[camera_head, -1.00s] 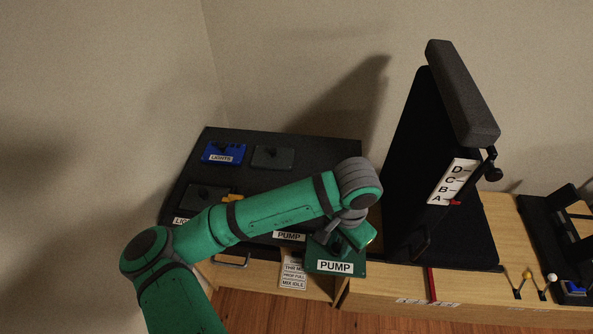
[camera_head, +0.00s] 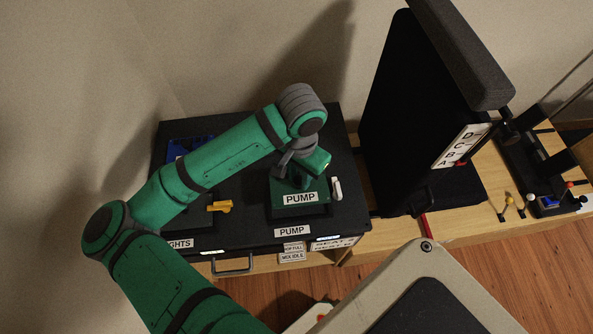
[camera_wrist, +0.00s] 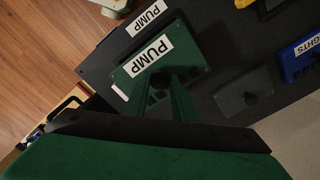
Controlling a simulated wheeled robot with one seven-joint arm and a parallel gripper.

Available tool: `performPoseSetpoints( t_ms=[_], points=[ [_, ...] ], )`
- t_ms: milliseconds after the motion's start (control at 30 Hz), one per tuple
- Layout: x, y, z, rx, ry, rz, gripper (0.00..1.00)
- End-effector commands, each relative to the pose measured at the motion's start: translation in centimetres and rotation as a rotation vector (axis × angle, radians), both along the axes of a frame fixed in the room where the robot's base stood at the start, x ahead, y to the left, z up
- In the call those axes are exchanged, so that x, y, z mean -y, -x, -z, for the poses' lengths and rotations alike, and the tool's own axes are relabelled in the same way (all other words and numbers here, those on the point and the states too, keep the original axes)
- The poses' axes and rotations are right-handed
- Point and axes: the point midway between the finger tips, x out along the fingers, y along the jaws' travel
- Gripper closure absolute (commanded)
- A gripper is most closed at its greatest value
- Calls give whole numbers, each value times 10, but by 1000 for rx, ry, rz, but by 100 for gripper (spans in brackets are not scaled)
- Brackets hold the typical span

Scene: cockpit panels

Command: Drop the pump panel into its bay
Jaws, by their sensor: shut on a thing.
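The pump panel (camera_head: 302,188) is a green plate with a white PUMP label on its front part. It also shows in the wrist view (camera_wrist: 185,62), its label turned towards the upper left. My gripper (camera_head: 301,174) is shut on the panel's handle; its fingers (camera_wrist: 163,82) hide most of the handle in the wrist view. The panel is over the pump bay (camera_head: 300,212) on the right of the black console, behind the console's own PUMP label (camera_head: 292,231). The panel covers most of the bay. I cannot tell whether it touches the bay or hangs just above.
A white lever (camera_head: 336,188) stands close to the panel's right edge. A yellow latch (camera_head: 220,207) is to the left. The blue lights panel (camera_head: 178,147) is partly behind my arm. A tall black seat back (camera_head: 405,115) rises right of the console.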

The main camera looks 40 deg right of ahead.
Motion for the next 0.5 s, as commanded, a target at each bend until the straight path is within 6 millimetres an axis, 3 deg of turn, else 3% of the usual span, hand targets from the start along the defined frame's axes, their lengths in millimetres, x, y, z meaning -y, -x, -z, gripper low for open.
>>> performPoseSetpoints(
  t_ms=[233,500],
  points=[
    [-2,1,1,-2,-1,-1,100],
    [-2,0,21,-2,-1,-4,100]
  ],
)
